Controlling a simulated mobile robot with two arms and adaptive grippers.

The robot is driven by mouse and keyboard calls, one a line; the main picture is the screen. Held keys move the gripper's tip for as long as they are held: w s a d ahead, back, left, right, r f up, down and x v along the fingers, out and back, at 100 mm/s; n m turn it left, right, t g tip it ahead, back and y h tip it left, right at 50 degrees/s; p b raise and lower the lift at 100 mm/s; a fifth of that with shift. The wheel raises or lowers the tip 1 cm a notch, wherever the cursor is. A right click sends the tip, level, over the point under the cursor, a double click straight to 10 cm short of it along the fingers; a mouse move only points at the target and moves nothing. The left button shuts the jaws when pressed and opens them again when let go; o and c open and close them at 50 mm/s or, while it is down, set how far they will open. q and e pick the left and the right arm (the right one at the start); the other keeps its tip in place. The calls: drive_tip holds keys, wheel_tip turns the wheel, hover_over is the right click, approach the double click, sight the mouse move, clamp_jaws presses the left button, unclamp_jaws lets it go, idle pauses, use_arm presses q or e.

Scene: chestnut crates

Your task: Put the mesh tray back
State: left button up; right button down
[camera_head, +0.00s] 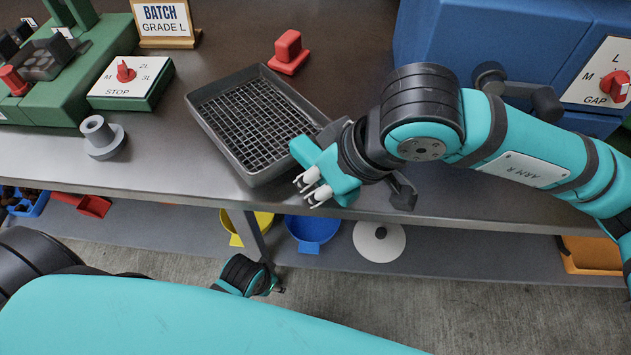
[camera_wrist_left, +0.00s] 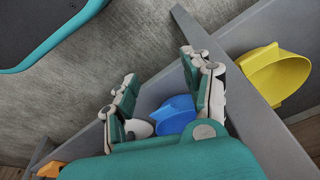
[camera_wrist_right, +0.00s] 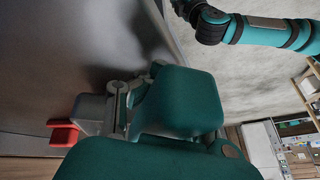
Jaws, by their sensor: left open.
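The dark grey mesh tray (camera_head: 229,151), a shallow rectangular pan with a wire grid inside, lies on the metal bench and reaches its front edge. My right gripper (camera_head: 312,190) is at the tray's front right side, close against its rim. Its white finger joints show, but I cannot tell whether it grips the rim. In the right wrist view, teal housing hides most of the right fingers. My left gripper (camera_head: 271,282) is low in front of the bench. In the left wrist view (camera_wrist_left: 160,100) its fingers are apart with nothing between them.
A red block (camera_head: 288,52) stands behind the tray. A grey flanged part (camera_head: 103,138) and a green box with a red knob (camera_head: 130,82) are left of it. A blue machine (camera_head: 500,40) is at right. Yellow (camera_head: 250,225) and blue (camera_head: 312,230) bins sit on the lower shelf.

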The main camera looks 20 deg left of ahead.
use_arm(q)
drive_tip(key=shift+v, duration=1)
use_arm(e)
drive_tip(key=shift+f, duration=0.15)
use_arm(q)
drive_tip(key=shift+w, duration=0.15)
use_arm(e)
drive_tip(key=c, duration=1.5)
unclamp_jaws()
use_arm(q)
drive_tip(key=shift+w, duration=0.15)
use_arm(e)
drive_tip(key=shift+o, duration=0.2)
use_arm(q)
drive_tip(key=shift+w, duration=0.15)
use_arm(e)
drive_tip(key=shift+d+r+p, duration=0.2)
drive_tip(key=shift+r+p, duration=0.85)
drive_tip(key=shift+r, duration=0.1)
use_arm(q)
drive_tip(key=s+f, duration=0.3)
drive_tip(key=f, duration=0.6)
drive_tip(key=shift+s+a+f+g, duration=0.2)
drive_tip(key=shift+g, duration=0.1)
use_arm(e)
drive_tip(key=v, duration=1.1)
drive_tip(key=shift+s+f, duration=0.1)
